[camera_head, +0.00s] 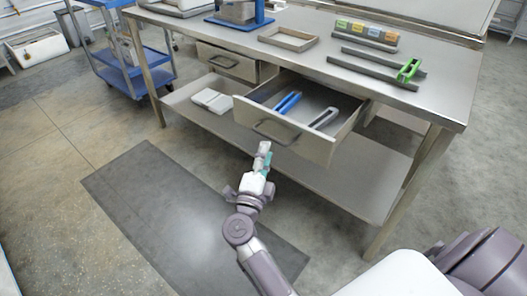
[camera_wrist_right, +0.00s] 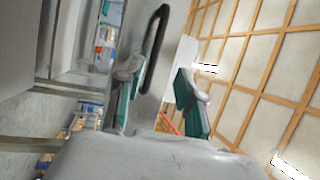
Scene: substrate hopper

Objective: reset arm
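My right gripper (camera_head: 262,160) is in front of the pulled-out drawer (camera_head: 310,150), just below its handle (camera_head: 272,134). The right wrist view shows its two green-padded fingers (camera_wrist_right: 157,98) apart with nothing held between them. The dark drawer handle (camera_wrist_right: 155,45) shows beyond the fingers there, and the gripper appears apart from it. Inside the drawer lie a blue clip-like tool (camera_head: 287,103) and a grey one (camera_head: 324,118). My left gripper is not in view.
A second drawer (camera_head: 226,62) is at the left. A blue cart (camera_head: 122,70) stands further left. The floor mat (camera_head: 150,205) is clear.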

